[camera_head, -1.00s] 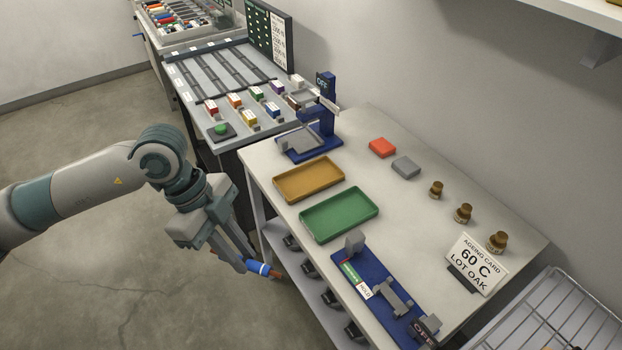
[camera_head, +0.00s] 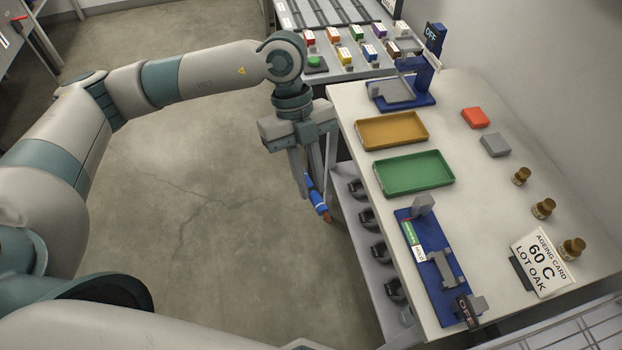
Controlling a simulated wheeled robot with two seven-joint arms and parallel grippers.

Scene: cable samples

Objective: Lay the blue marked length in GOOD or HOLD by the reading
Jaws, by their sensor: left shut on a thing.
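My left gripper (camera_head: 313,190) is shut on a blue length (camera_head: 317,201) with an orange-red end, pointing down over the floor just left of the table. The empty amber tray (camera_head: 392,130) and empty green tray (camera_head: 413,175) lie along the table's left side; I cannot read GOOD or HOLD on them. A blue fixture (camera_head: 432,265) with grey blocks stands in front of the green tray. My right gripper is not in view.
A blue stand (camera_head: 412,98) with an OFF display is at the table's back. A red block (camera_head: 475,118), grey block (camera_head: 495,145), brass weights (camera_head: 543,208) and a card reading 60 C LOT OAK (camera_head: 541,262) stand right. A lower shelf (camera_head: 350,215) holds several dark items.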

